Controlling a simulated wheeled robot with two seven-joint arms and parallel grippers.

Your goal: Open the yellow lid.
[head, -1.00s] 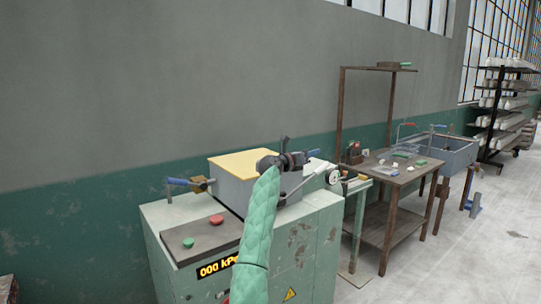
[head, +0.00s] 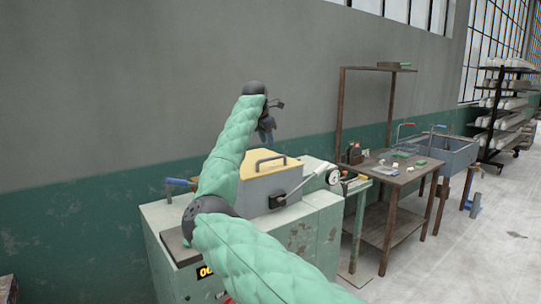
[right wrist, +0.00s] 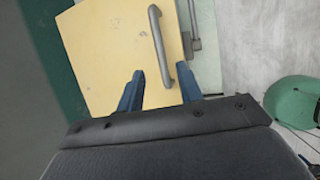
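The yellow lid (head: 262,170) lies flat and shut on a grey box on top of the green machine, with a grey bar handle (head: 270,159) on it. My right gripper (head: 266,130) hangs above the lid with its fingers pointing down, and it is empty. In the right wrist view its two blue fingers (right wrist: 160,85) are spread apart over the yellow lid (right wrist: 105,50). The lower end of the handle (right wrist: 159,45) shows between them in that picture; the fingers appear apart from it. My left gripper is out of view. My right arm hides the lid's left part.
A blue-handled lever (head: 180,182) is on the machine's left side. A wooden table (head: 400,175) with small items stands to the right. The wall is close behind.

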